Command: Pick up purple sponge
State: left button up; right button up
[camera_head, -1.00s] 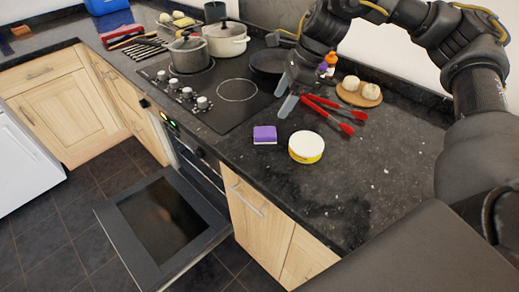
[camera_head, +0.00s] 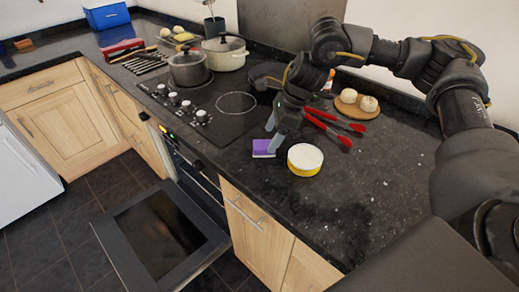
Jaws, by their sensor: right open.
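The purple sponge (camera_head: 262,147) lies flat on the dark granite counter near its front edge, purple on top with a pale lower edge. My right gripper (camera_head: 273,136) is open, and its fingers point down right at the sponge in the head view. The fingers cover the sponge's right part. I cannot tell whether they touch it or hang just above it. My left gripper is not in view.
A round yellow-and-white tub (camera_head: 305,160) stands just right of the sponge. Red tongs (camera_head: 328,128) lie behind it. A wooden board (camera_head: 350,110) with pale round items is farther back. The hob (camera_head: 215,108) with pots lies left. The oven door (camera_head: 160,235) hangs open below.

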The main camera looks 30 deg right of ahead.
aim_at(265, 145)
jog(key=x, duration=0.4)
jog(key=shift+w+p, duration=0.1)
jog(key=shift+p, duration=0.25)
jog(key=c, duration=1.1)
jog(key=shift+r, duration=0.1)
jog(key=shift+r+p, duration=0.45)
jog(key=shift+r, duration=0.15)
notch_tip(265, 145, up, 3)
jog(key=shift+a+f+p, duration=0.1)
jog(key=shift+p, duration=0.85)
jog(key=s+a+r+p, duration=0.3)
jog(key=s+a+r, duration=0.1)
jog(key=a, duration=0.1)
jog(key=s+a+r+p, duration=0.4)
jog(key=s+a+r, duration=0.1)
jog(key=shift+s, duration=0.3)
